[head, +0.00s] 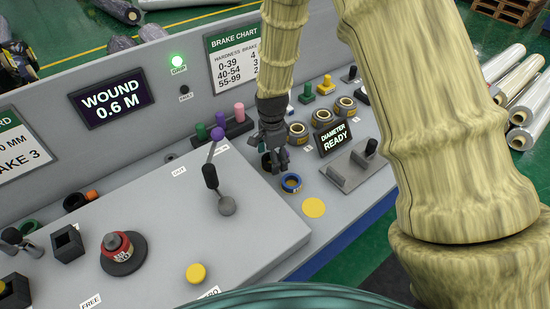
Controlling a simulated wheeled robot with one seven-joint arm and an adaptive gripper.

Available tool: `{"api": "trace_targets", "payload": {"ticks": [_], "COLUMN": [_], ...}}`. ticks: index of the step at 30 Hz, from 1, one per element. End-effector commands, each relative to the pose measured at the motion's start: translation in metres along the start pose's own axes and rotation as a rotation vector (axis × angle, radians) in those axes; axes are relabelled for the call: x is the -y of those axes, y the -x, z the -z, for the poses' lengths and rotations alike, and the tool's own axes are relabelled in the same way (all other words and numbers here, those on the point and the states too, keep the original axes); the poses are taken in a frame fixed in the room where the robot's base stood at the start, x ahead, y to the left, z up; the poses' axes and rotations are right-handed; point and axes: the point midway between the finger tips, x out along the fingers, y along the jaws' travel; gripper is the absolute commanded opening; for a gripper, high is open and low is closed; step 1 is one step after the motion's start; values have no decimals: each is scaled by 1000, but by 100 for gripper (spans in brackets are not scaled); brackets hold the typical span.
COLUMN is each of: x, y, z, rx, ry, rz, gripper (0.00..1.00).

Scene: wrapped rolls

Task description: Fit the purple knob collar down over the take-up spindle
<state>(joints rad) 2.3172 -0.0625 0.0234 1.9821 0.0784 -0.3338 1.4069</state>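Two purple parts show close together: a round knob (218,133) at the top of a thin rod and a short purple piece (220,118) in a dark rack behind it. I cannot tell which is the knob collar. No part is clearly marked as the take-up spindle. A grey-topped post with a red ring (112,247) around it stands on a black disc at the lower left.
The rack (238,127) also holds green and pink pieces. A "DIAMETER READY" display (333,138) stands right of my gripper.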

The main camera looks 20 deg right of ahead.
Motion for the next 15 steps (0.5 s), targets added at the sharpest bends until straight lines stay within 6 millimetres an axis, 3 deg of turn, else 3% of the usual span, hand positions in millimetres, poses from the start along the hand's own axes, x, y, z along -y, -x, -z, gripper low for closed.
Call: {"api": "trace_targets", "payload": {"ticks": [11, 15], "x": [0, 0], "y": [-7, -7], "z": [0, 0], "rx": [0, 0], "ry": [0, 0], "rz": [-1, -1], "gripper": [81, 59]}}
